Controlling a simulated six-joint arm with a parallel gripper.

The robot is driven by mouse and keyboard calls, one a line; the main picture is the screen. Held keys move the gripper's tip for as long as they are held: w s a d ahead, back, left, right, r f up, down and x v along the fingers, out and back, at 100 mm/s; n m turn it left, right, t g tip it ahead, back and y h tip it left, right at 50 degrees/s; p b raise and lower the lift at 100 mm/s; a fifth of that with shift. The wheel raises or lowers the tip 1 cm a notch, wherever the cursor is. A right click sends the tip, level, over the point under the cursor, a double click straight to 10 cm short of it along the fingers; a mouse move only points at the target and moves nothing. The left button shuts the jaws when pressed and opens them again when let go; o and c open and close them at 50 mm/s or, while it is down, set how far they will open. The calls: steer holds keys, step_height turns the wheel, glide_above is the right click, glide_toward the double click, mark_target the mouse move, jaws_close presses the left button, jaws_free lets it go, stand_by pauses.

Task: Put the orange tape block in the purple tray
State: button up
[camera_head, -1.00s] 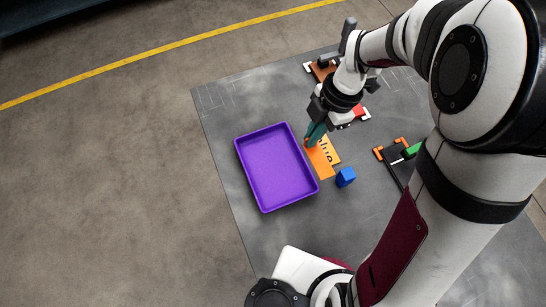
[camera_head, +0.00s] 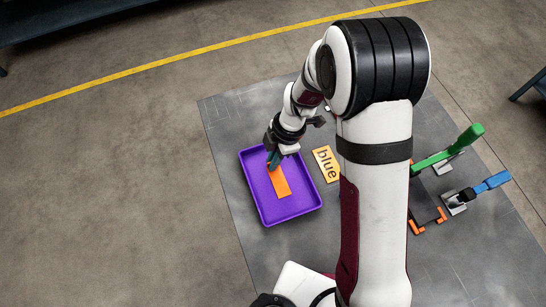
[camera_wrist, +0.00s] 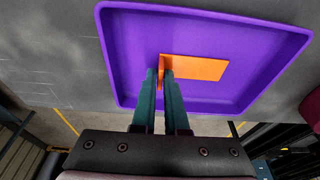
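The orange tape block (camera_head: 281,181) is over the purple tray (camera_head: 243,177), inside its rim as seen in the head view. The wrist view shows the block (camera_wrist: 200,68) as a flat orange plate with an upright end piece, over the purple floor of the tray (camera_wrist: 270,90). My gripper (camera_head: 273,164) has two teal fingers that reach down to the block's far end. In the wrist view my gripper (camera_wrist: 162,75) has the upright end piece between its fingertips and looks shut on it. I cannot tell whether the block touches the tray floor.
My arm hides part of the grey mat (camera_head: 225,115).

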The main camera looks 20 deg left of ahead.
steer(key=o, duration=0.3)
steer(key=v, duration=1.2)
steer(key=s+d+r+m, duration=0.4)
steer(key=d+r+m, duration=0.3)
steer(key=d+m, duration=0.3)
steer(key=s+d+m, duration=0.3)
steer(key=s+m, duration=0.1)
steer(key=m, duration=0.3)
steer(key=s+d+r+m+t, duration=0.1)
steer(key=s+m, duration=0.3)
steer(key=m, duration=0.4)
steer(key=s+d+m, duration=0.4)
steer(key=m, duration=0.3)
steer(key=shift+s+d+r+m+t, duration=0.2)
steer(key=shift+d+r+m+t, duration=0.1)
steer(key=shift+d+r+t, duration=0.1)
